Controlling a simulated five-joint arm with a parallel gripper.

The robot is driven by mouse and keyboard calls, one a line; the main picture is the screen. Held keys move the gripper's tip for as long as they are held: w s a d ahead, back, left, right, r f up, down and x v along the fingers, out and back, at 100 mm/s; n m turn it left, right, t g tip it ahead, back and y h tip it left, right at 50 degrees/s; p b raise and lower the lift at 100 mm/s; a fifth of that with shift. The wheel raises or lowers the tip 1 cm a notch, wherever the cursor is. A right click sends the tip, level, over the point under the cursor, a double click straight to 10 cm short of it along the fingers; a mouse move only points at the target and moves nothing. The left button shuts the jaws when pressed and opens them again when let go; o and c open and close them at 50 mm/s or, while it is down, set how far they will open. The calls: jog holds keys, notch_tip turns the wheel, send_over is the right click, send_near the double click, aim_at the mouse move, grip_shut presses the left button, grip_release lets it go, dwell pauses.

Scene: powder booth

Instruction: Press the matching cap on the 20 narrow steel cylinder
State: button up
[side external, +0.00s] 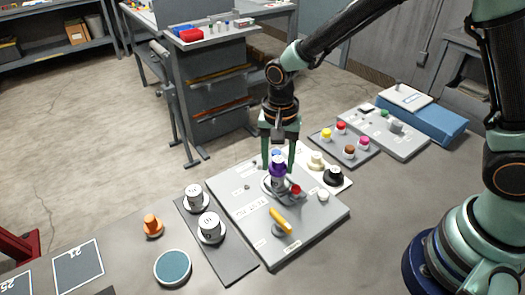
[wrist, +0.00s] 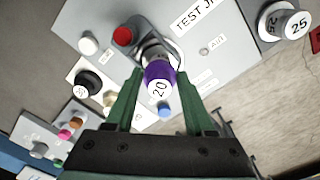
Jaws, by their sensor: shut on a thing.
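A purple cap (wrist: 157,72) with a white face marked 20 is between the fingertips of my gripper (wrist: 160,76). In the side view my gripper (side external: 278,168) points down at the test jig, shut on the purple cap (side external: 278,170). The cap is in line with a narrow steel cylinder (wrist: 152,50) that stands in the jig's ring holder. The cap and cylinder look together, but the fingers and cap hide the seam, so I cannot tell how far the cap is seated.
The jig plate (side external: 245,205) carries a red knob (side external: 296,190), a white knob (side external: 323,195) and a yellow handle (side external: 280,220). Cylinders marked 25 (wrist: 290,22) stand on a grey tray (side external: 225,262). A black piece (side external: 333,176) and coloured caps (side external: 341,128) lie right. An orange piece (side external: 152,225) stands left.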

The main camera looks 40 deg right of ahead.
dwell(0.4)
jog(key=o, duration=1.6)
jog(key=shift+r, duration=3.5)
grip_shut()
